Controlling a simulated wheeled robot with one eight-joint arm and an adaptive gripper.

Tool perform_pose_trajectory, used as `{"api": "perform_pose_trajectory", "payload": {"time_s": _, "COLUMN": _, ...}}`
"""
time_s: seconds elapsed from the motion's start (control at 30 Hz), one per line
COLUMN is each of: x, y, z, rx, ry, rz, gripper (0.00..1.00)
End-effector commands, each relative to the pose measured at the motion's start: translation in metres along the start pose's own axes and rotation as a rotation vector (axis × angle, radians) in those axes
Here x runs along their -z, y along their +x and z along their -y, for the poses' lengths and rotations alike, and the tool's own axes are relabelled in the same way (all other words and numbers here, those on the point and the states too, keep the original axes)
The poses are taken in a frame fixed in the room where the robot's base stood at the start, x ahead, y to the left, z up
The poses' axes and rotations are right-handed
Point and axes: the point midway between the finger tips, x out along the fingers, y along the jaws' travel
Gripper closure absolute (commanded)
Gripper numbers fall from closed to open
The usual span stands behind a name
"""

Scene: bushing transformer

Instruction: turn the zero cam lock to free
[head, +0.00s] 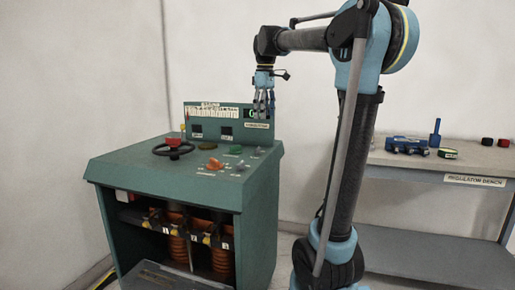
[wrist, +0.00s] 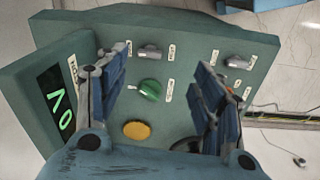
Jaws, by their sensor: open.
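The green control console (head: 130,162) stands at the left in the head view. In the wrist view its top panel (wrist: 205,50) carries a green knob (wrist: 150,90), a yellow round button (wrist: 137,130), a grey knob (wrist: 149,53) and another grey knob (wrist: 238,62), with small white labels beside them. The labels are too small to read, so I cannot tell which control is the zero cam lock. My gripper (head: 263,103) hangs above the console's back right, in front of the upright display panel. In the wrist view my gripper (wrist: 160,68) is open and empty, its fingers framing the green knob from above.
A black handwheel (head: 173,148) and an orange-red knob (head: 214,164) sit on the console top. The upright panel has a lit green display (wrist: 60,98). Coils show inside the console's open front. A bench (head: 405,165) with blue parts stands at the right.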

Motion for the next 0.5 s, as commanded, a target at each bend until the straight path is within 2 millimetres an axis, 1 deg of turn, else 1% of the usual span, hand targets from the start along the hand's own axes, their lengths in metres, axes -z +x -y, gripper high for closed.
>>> {"api": "perform_pose_trajectory", "payload": {"time_s": 0.03, "x": 0.011, "y": -0.007, "z": -0.005, "rx": 0.004, "ry": -0.031, "rz": 0.003, "gripper": 0.38}}
{"api": "perform_pose_trajectory", "payload": {"time_s": 0.1, "x": 0.022, "y": -0.014, "z": -0.011, "rx": 0.010, "ry": -0.070, "rz": 0.008, "gripper": 0.38}}
{"api": "perform_pose_trajectory", "payload": {"time_s": 0.2, "x": 0.033, "y": -0.021, "z": -0.015, "rx": 0.015, "ry": -0.108, "rz": 0.012, "gripper": 0.38}}
{"api": "perform_pose_trajectory", "payload": {"time_s": 0.37, "x": 0.039, "y": -0.022, "z": -0.018, "rx": 0.017, "ry": -0.132, "rz": 0.014, "gripper": 0.38}}
{"api": "perform_pose_trajectory", "payload": {"time_s": 0.5, "x": 0.039, "y": -0.011, "z": -0.018, "rx": 0.017, "ry": -0.132, "rz": 0.014, "gripper": 0.38}}
